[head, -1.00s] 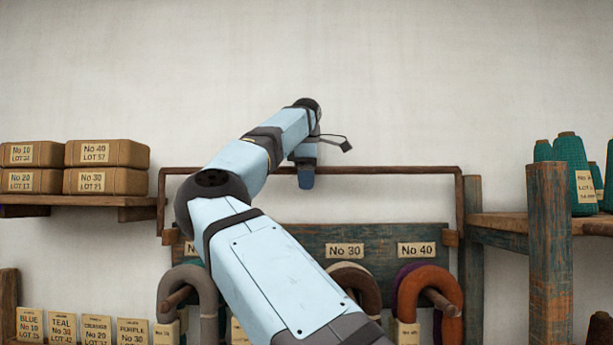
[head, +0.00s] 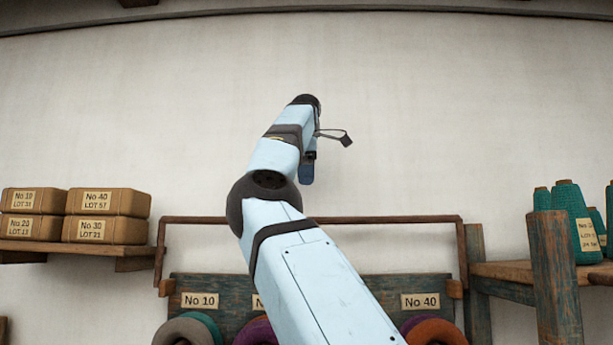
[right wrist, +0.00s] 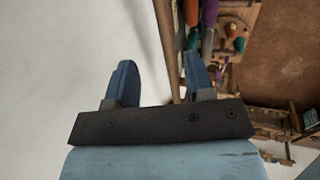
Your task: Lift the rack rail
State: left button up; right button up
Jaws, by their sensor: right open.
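The rack rail (head: 400,219) is a thin dark-brown bar across the top of the yarn rack, with a side bar going down to a wooden block at each end. My right gripper (head: 307,172) shows in the head view above the rail's middle, mostly hidden behind my arm. In the right wrist view my right gripper (right wrist: 158,78) is open, its two blue fingers apart. A brown bar (right wrist: 167,40), apparently the rail, runs between the fingers in the picture, closer to the right one; I cannot tell how far beyond them it lies. My left gripper is out of view.
The teal board (head: 345,290) below carries number labels and hanging yarn rings (head: 190,327). A left shelf (head: 75,248) holds wrapped packets (head: 110,202). A right shelf (head: 510,272) with a post (head: 556,270) holds teal cones (head: 575,215). The wall above is clear.

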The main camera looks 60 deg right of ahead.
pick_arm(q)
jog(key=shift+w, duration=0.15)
pick_arm(e)
jog(key=shift+c, duration=0.4)
jog(key=c, duration=0.4)
jog(key=shift+a+f+n+b, duration=0.1)
jog(key=shift+a+n+b, duration=0.2)
jog(key=shift+n, duration=0.2)
jog(key=c, duration=0.3)
jog(key=shift+s+a+n+h+b, duration=0.15)
jog(key=shift+a+n+h+b, duration=0.15)
jog(key=shift+n+b, duration=0.35)
grip_shut()
jog(key=s+a+n+t+h+b, duration=0.1)
jog(key=s+a+n+h+b, duration=0.2)
jog(key=n, duration=0.5)
jog(key=s+a+n+t+h+b, duration=0.1)
jog(key=a+n+b, duration=0.2)
jog(key=a+n, duration=0.4)
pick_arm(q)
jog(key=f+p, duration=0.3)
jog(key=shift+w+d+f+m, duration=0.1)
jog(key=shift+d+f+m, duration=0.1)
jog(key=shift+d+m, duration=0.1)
pick_arm(e)
jog(key=d+r+x, duration=0.2)
jog(key=x, duration=1.2)
jog(key=shift+w+d+f+n, duration=0.2)
jog(key=shift+w+f+n, duration=0.05)
jog(key=shift+n, duration=0.2)
